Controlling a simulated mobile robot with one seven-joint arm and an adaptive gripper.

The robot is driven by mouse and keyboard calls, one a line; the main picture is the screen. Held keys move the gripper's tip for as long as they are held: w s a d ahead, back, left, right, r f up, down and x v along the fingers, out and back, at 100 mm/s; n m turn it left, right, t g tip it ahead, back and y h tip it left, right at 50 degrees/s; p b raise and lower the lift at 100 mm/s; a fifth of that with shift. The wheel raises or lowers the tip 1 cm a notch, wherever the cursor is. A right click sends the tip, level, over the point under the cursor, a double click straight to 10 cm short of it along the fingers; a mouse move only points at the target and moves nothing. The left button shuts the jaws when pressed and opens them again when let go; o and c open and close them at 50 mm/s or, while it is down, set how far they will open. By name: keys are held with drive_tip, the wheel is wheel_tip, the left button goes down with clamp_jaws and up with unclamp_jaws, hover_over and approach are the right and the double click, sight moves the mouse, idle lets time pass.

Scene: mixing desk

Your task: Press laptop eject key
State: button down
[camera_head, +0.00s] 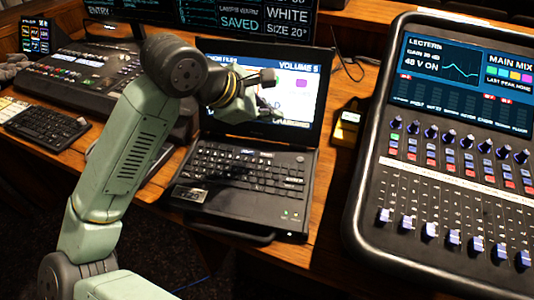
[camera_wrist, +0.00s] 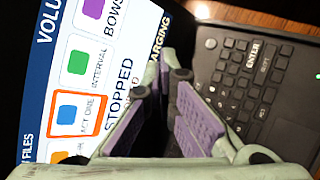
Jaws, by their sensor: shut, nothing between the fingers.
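The open black laptop (camera_head: 225,199) stands on the desk in the middle of the head view. Its lit screen (camera_head: 300,105) shows a files page with "VOLUME 5". Its keyboard (camera_head: 245,168) faces up; I cannot pick out the eject key by its label. In the wrist view the screen (camera_wrist: 85,70) reads "STOPPED", and an orange frame surrounds "ACT ONE". Keys near "ENTER" (camera_wrist: 250,55) show at the right. My gripper (camera_wrist: 162,82) is shut and empty, in front of the screen and above the keyboard. Its fingertips are hard to see in the head view.
A large mixing console (camera_head: 440,190) stands at the right. A smaller desk mixer (camera_head: 105,75) and a separate keyboard (camera_head: 48,125) are at the left. A small yellow-lit device (camera_head: 348,118) sits right of the laptop. A big display (camera_head: 245,15) is behind.

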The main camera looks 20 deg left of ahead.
drive_tip(key=b, duration=0.4)
hover_over(268, 157)
wheel_tip(268, 157, down, 8)
drive_tip(key=shift+r, duration=0.1)
drive_tip(key=shift+f+b, duration=0.45)
drive_tip(key=shift+b, duration=0.4)
drive_tip(key=shift+f, duration=0.1)
idle(0.5)
drive_tip(key=shift+f+b, duration=0.35)
drive_tip(key=shift+b, duration=0.5)
drive_tip(key=shift+f+b, duration=0.3)
drive_tip(key=shift+b, duration=0.4)
drive_tip(key=shift+r, duration=0.15)
idle(0.5)
drive_tip(key=shift+d+r, duration=0.1)
drive_tip(key=shift+r, duration=0.5)
drive_tip(key=shift+r+p, duration=0.9)
drive_tip(key=shift+r, duration=1.65)
